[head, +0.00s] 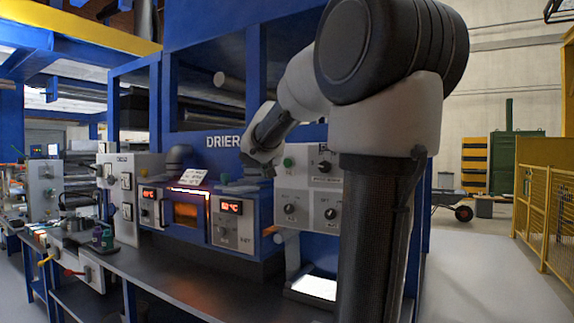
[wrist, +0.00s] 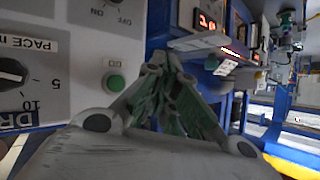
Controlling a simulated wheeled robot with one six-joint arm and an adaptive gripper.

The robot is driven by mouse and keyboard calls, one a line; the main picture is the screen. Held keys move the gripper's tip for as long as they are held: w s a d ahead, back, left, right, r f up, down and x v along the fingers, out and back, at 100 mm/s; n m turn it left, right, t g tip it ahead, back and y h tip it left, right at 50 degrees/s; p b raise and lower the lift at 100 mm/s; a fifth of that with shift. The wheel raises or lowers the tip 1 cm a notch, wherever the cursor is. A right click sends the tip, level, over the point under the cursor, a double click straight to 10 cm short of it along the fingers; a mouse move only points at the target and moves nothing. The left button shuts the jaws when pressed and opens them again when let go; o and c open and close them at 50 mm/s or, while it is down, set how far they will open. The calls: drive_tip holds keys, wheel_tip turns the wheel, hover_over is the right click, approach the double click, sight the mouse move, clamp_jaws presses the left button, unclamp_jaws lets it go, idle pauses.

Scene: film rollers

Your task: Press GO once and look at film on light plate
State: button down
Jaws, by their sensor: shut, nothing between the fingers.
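The green GO button (wrist: 115,83) sits on a light grey panel in the wrist view, beside a small GO label. My gripper (wrist: 157,62) is shut and empty. Its fingertips appear just to the right of the button in that view; I cannot tell the gap in depth. A green button (head: 288,162) also shows on the grey control panel in the head view, close to the right of my wrist. The light plate (head: 314,287) glows white low on the right end of the bench, partly beside my arm. I cannot make out film on it.
The blue drier (head: 220,141) has red displays and a glowing orange window (head: 186,214). A knob (wrist: 12,72) is left of the button in the wrist view. The dark bench (head: 205,275) is clear in front. A yellow fence (head: 550,205) stands far right.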

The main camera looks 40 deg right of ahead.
approach(284, 165)
drive_tip(key=shift+w+d+f, duration=0.25)
drive_tip(key=shift+w+f, duration=0.75)
drive_tip(key=shift+f, duration=0.15)
drive_tip(key=shift+w+d+f, duration=0.25)
drive_tip(key=shift+w+f, duration=0.75)
drive_tip(key=shift+f, duration=0.2)
drive_tip(key=shift+d, duration=0.15)
drive_tip(key=shift+w+d, duration=0.15)
drive_tip(key=shift+d, duration=0.1)
drive_tip(key=shift+w+d, duration=0.15)
drive_tip(key=shift+d, duration=0.3)
drive_tip(key=shift+a, duration=0.1)
idle(0.3)
drive_tip(key=shift+s+a, duration=0.3)
drive_tip(key=shift+a, duration=0.45)
drive_tip(key=shift+s+a, duration=0.3)
drive_tip(key=shift+a, duration=0.5)
drive_tip(key=shift+s+a, duration=0.25)
drive_tip(key=shift+a, duration=0.55)
drive_tip(key=shift+s+a, duration=0.3)
drive_tip(key=shift+a, duration=0.5)
